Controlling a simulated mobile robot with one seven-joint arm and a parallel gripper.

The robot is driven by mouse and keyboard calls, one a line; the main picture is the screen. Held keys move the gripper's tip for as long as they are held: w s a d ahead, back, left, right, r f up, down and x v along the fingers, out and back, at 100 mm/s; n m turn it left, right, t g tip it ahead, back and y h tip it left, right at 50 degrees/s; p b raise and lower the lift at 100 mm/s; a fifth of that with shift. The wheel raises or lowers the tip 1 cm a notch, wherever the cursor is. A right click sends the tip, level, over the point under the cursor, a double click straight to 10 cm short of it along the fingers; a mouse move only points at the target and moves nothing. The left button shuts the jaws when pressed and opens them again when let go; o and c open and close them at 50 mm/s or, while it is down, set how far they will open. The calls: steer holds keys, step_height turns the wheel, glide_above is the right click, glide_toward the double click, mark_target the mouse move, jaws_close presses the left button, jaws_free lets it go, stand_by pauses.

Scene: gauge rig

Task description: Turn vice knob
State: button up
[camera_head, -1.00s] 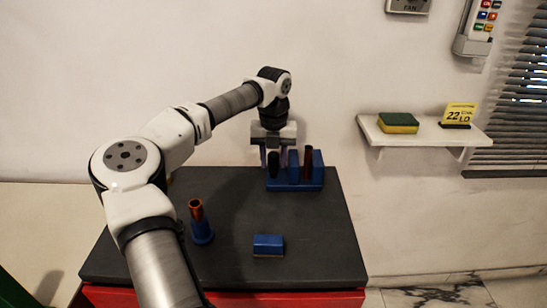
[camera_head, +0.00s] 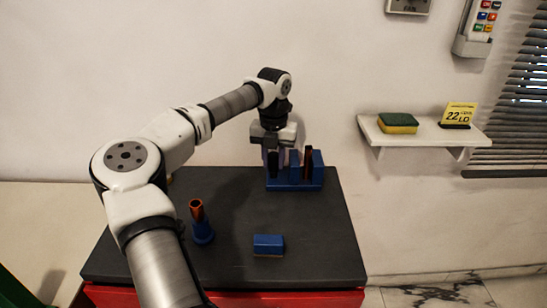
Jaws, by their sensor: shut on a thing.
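A blue vice (camera_head: 295,186) stands at the back of the dark table top. It has upright blue jaws, with a dark reddish-brown piece (camera_head: 308,163) standing between them. My gripper (camera_head: 273,160) points down at the left end of the vice. Its fingers are shut on the vice knob there, which they largely hide. The knob's own outline cannot be made out.
The dark table top (camera_head: 280,215) sits on a red cabinet. A blue holder (camera_head: 203,232) with a copper-coloured tube (camera_head: 196,209) and a blue block (camera_head: 268,245) stand nearer the front. A wall shelf (camera_head: 374,134) bears a sponge (camera_head: 398,123) and a yellow sign (camera_head: 459,115).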

mark_target(273, 154)
steer(key=m+p, duration=0.1)
steer(key=m, duration=0.5)
steer(key=shift+r+p, duration=0.15)
steer(key=shift+p, duration=0.2)
steer(key=m+p, duration=0.1)
steer(key=m, duration=0.4)
steer(key=shift+m, duration=0.4)
steer(key=o, duration=0.7)
step_height(273, 154, up, 14)
steer(key=shift+f+b, duration=0.15)
steer(key=shift+b, duration=0.75)
